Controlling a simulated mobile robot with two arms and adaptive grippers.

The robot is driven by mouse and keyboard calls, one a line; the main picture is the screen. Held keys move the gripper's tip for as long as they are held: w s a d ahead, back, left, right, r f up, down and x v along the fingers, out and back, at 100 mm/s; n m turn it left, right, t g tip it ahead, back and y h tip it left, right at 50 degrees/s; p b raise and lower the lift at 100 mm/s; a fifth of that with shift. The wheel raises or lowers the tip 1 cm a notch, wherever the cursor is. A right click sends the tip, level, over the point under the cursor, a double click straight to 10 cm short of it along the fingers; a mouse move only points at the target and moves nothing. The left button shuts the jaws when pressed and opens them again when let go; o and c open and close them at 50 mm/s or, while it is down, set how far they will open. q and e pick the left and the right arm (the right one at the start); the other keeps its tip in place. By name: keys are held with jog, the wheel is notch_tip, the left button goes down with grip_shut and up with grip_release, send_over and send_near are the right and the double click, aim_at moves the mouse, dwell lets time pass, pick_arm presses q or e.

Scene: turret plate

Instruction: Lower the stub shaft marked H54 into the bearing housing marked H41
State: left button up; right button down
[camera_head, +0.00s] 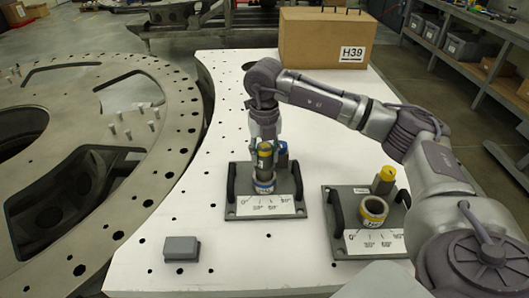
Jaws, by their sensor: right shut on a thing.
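My right gripper (265,146) is shut on an upright stub shaft (265,162), dark with a yellow band near its top. The shaft is directly over a ring-shaped bearing housing (264,187) with a pale and blue band, on the left grey plate. I cannot tell whether its lower end is inside the bore. A second bearing housing (373,213) with an open bore stands on the right plate, beside a yellow-topped shaft (384,179). The marks on shafts and housings are too small to read. My left gripper is not in view.
A blue-topped part (282,155) stands close behind the held shaft. Dark handles (231,183) flank the left plate (268,213). A cardboard box (310,42) marked H39 stands behind. A small grey block (181,248) lies front left on the white table (225,265). A large metal ring (150,195) is at left.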

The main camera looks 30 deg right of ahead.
jog(key=shift+f+b, duration=0.9)
jog(key=shift+f, duration=0.45)
jog(key=c, duration=0.6)
grip_release()
jog(key=shift+f, duration=0.1)
notch_tip(320, 180, up, 12)
jog(key=shift+r, duration=0.1)
